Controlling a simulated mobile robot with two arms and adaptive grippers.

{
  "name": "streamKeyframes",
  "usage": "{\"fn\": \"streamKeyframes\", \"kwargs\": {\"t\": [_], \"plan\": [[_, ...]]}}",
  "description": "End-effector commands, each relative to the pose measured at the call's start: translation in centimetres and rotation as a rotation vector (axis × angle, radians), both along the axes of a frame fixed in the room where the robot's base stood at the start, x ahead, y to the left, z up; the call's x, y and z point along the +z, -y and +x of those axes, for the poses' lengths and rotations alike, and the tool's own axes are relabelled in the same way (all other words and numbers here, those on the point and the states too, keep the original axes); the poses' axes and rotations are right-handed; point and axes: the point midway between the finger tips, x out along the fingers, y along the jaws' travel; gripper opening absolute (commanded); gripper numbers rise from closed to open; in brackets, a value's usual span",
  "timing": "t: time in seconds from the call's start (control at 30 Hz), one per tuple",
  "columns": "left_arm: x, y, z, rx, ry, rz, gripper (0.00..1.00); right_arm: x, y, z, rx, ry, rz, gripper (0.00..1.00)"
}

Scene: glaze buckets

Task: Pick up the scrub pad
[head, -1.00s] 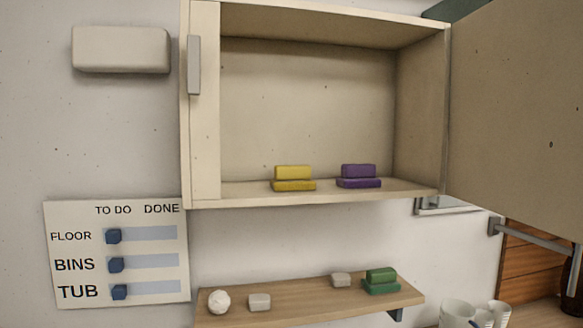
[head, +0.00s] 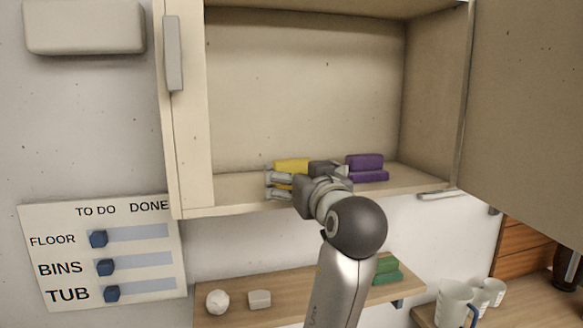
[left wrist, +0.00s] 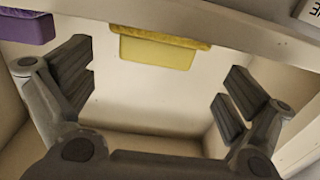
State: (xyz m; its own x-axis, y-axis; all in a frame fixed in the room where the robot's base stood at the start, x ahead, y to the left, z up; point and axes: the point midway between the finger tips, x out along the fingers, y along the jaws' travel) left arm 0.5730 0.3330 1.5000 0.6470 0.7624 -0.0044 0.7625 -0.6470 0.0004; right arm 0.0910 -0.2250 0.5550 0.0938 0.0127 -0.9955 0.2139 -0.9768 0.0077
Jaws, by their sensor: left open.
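A two-layer yellow scrub pad (head: 292,164) lies on the floor of the open wall cabinet, partly hidden behind my left gripper. A similar purple pad (head: 365,162) lies to its right. My left gripper (head: 308,178) is open and empty at the cabinet's front, with its fingers spread in front of the yellow pad. In the left wrist view the yellow pad (left wrist: 157,50) shows in the gap between the open fingers (left wrist: 155,88), toward the top. The purple pad (left wrist: 25,27) is at the upper left there. My right gripper is not in view.
The cabinet (head: 190,130) has its door (head: 525,110) swung open at right. A wooden shelf (head: 230,314) below holds a green pad (head: 386,272), a white ball (head: 217,301) and a pale block (head: 259,299). Mugs (head: 455,302) stand lower right. The cabinet's upper space is clear.

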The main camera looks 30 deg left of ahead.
Motion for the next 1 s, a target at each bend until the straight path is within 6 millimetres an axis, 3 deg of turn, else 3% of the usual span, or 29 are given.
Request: {"fn": "streamKeyframes", "kwargs": {"t": [0.27, 0.6, 0.93, 1.0], "plan": [[0.2, -1.6, 1.5, -0.002, -0.002, 0.002, 1.0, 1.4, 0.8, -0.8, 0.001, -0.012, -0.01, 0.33], [0.0, -4.4, 4.2, -0.001, -0.004, 0.003, 1.0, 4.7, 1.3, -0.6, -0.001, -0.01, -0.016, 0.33], [-0.4, -5.0, 4.8, -0.004, 0.0, 0.001, 1.0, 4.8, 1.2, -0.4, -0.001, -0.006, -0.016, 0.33], [-0.4, -4.9, 4.8, -0.004, 0.0, 0.001, 0.94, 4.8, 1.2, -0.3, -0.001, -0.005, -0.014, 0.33]]}}
